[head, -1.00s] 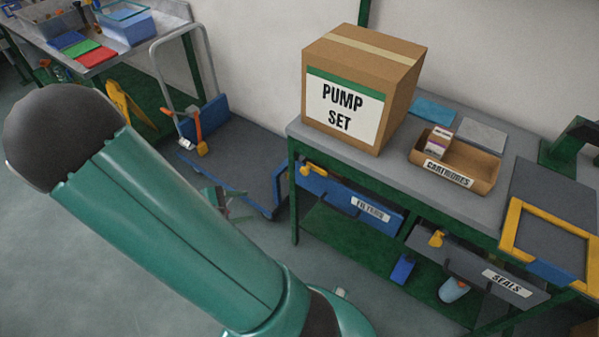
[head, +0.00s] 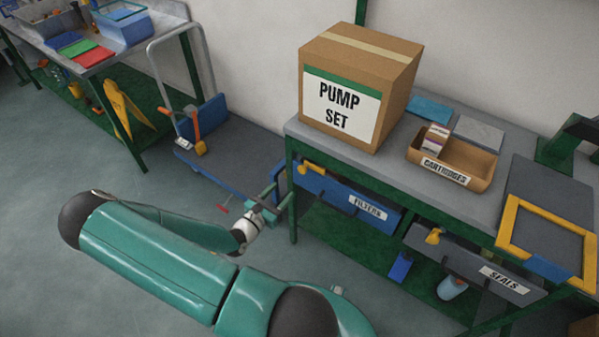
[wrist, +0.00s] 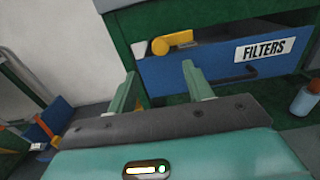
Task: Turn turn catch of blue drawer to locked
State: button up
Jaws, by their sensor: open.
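The blue drawer (head: 344,197) labelled FILTERS sits under the grey workbench top, and it fills the upper part of the wrist view (wrist: 210,72). Its yellow turn catch (head: 312,167) is at the drawer's upper left; in the wrist view the catch (wrist: 172,43) has a round hub with its arm lying roughly along the drawer's top edge. My gripper (head: 276,200) is just left of the drawer's left end. In the wrist view my gripper (wrist: 160,85) has its two green fingers spread apart, empty, below the catch and not visibly touching it.
A grey drawer (head: 475,265) labelled SEALS, with its own yellow catch, is to the right. A cardboard box (head: 395,85) and a cartridge tray (head: 478,160) stand on the bench. The green bench leg (head: 293,215) is close to my gripper. A hand cart (head: 225,150) stands to the left.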

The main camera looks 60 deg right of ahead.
aim_at(301, 170)
jog(key=d, duration=0.3)
jog(key=s+d, duration=0.1)
jog(key=d, duration=0.7)
jog(key=shift+s, duration=0.3)
grip_shut()
